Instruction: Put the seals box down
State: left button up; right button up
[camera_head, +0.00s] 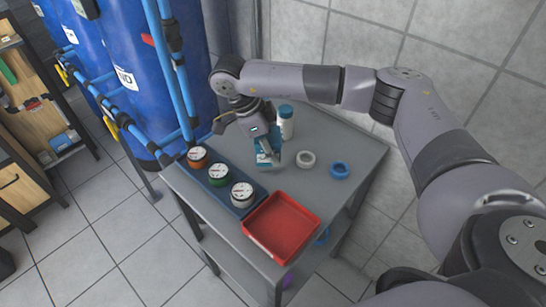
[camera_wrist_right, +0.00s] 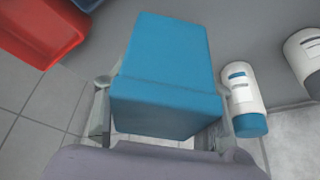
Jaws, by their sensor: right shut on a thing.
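The seals box is a blue box (camera_head: 264,158) in my right gripper (camera_head: 268,150), over the grey table's middle. In the right wrist view the box (camera_wrist_right: 165,62) fills the middle, between the two fingers (camera_wrist_right: 158,138) of the gripper, which is shut on it. The grey table top (camera_head: 330,142) lies below it. I cannot tell whether the box touches the table. My left gripper is not in view.
A red tray (camera_head: 281,228) stands at the table's front, beside a dark blue tray (camera_head: 233,207) with three gauges. A white bottle (camera_head: 286,128) stands behind the box. Blue tanks (camera_head: 120,60) stand left.

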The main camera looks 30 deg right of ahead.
notch_tip(320, 180, down, 4)
jog(key=shift+f+p, duration=0.1)
jog(key=shift+p, duration=0.2)
jog(key=shift+f, duration=0.2)
jog(key=o, duration=1.3)
jog(key=shift+r, duration=0.2)
jog(key=b+v, duration=0.2)
jog(key=v, duration=1)
